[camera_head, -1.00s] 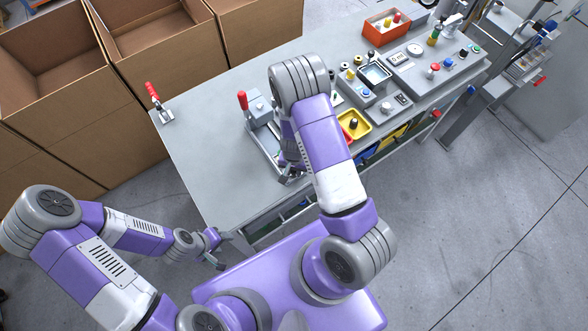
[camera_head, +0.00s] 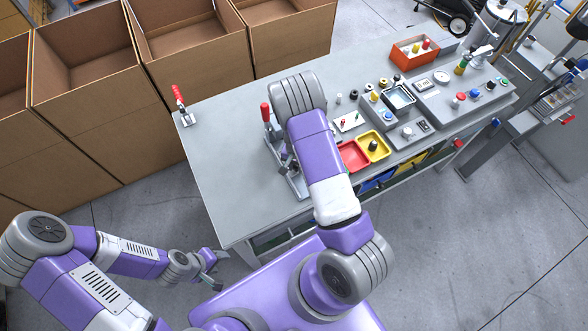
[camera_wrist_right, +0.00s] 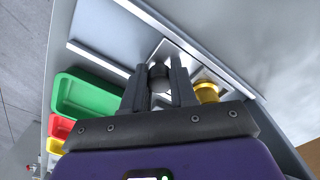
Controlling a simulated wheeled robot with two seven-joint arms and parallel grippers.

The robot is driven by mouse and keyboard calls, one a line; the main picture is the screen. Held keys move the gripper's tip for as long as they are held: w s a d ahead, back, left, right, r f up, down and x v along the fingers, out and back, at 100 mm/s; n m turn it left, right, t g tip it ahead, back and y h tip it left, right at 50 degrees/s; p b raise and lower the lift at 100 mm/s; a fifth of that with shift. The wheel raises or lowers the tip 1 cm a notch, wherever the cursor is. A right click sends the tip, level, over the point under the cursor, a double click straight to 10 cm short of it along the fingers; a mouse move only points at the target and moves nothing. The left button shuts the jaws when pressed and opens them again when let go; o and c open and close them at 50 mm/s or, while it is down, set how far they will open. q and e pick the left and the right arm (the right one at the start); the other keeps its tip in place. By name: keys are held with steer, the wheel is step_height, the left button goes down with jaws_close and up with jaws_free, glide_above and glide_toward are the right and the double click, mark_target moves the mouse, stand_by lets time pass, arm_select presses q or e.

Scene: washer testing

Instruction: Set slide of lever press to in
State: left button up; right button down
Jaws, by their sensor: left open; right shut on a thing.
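The lever press (camera_head: 268,130), with its red-tipped handle, stands on the grey table, partly hidden behind my right forearm. In the right wrist view, its slide's black knob (camera_wrist_right: 160,78) sits between the fingers of my right gripper (camera_wrist_right: 160,85), which is shut on it. A gold cylinder (camera_wrist_right: 207,92) stands just right of the fingers. In the head view, my right gripper (camera_head: 288,165) is mostly hidden by my arm at the press's near end. My left gripper (camera_head: 213,270) is open and empty, off the table's near left edge.
Red (camera_head: 352,156) and yellow (camera_head: 374,146) trays lie right of my right arm. A green tray (camera_wrist_right: 88,105) shows in the wrist view. A red-handled clamp (camera_head: 182,108) stands at the back left. The table's left part is clear. Cardboard boxes (camera_head: 85,110) stand behind.

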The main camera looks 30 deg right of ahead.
steer(key=c, duration=0.9)
jaws_free()
steer(key=shift+r, duration=0.15)
step_height(320, 180, up, 7)
steer(key=shift+r+p, duration=0.15)
steer(key=shift+p, duration=0.25)
